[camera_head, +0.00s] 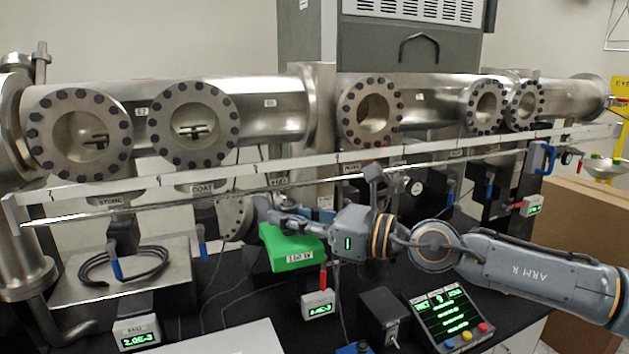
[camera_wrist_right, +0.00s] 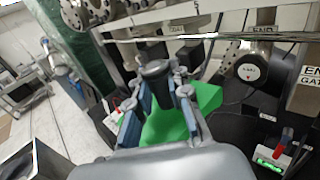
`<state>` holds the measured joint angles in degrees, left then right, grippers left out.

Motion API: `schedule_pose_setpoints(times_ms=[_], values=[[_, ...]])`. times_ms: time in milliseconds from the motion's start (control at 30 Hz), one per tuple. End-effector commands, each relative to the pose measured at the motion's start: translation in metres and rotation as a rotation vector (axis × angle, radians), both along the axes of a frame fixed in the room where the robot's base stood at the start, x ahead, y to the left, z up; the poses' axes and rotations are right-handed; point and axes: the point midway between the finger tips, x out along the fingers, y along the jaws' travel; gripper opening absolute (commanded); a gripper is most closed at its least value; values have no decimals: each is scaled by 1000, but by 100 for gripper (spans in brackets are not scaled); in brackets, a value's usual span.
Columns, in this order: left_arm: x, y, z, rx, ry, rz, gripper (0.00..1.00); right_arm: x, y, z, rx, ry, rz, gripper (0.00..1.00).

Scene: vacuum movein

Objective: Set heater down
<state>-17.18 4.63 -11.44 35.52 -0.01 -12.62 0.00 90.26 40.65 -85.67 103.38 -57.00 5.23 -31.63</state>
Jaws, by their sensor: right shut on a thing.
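My right gripper (camera_head: 278,216) reaches in from the right in the head view. In the head view, the held thing (camera_head: 262,207) is small and partly hidden by the fingers. It is over or just behind the back left edge of a green block (camera_head: 292,256) with a white label. I cannot tell whether it touches the block. My left gripper is not in view.
A long steel chamber with round windows (camera_head: 196,124) runs behind, with a pale rail (camera_head: 420,152) in front. A steel box with a coiled black cable (camera_head: 125,268) stands left. A readout (camera_head: 318,304), a black box (camera_head: 384,315) and a control panel (camera_head: 452,318) stand in front.

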Motion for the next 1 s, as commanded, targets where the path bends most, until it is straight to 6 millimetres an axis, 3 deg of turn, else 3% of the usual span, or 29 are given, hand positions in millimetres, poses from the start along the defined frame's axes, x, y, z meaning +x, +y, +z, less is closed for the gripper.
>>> schedule_pose_setpoints(times_ms=[400,1000], values=[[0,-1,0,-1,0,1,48,-29,-30,-97,4,12,-226,0],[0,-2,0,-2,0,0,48,-63,-73,-163,3,9,-479,0]])
